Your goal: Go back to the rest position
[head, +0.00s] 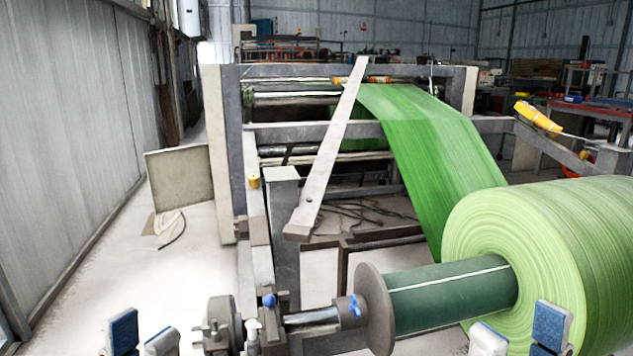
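My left gripper (142,338) shows at the bottom left edge of the head view. Its two blue-padded fingertips stand apart with nothing between them, over pale floor. My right gripper (519,335) shows at the bottom right edge, its fingertips also apart, in front of the lower part of the big green roll (566,245). I cannot tell how close it is to the roll. Both arms behind the fingertips are out of view.
A green core on a shaft with a round flange (374,310) lies ahead. A green web (430,150) runs up to the machine frame (232,150). A slanted grey bar (330,155) crosses it. Clear floor (110,270) lies left, beside a corrugated wall (70,120).

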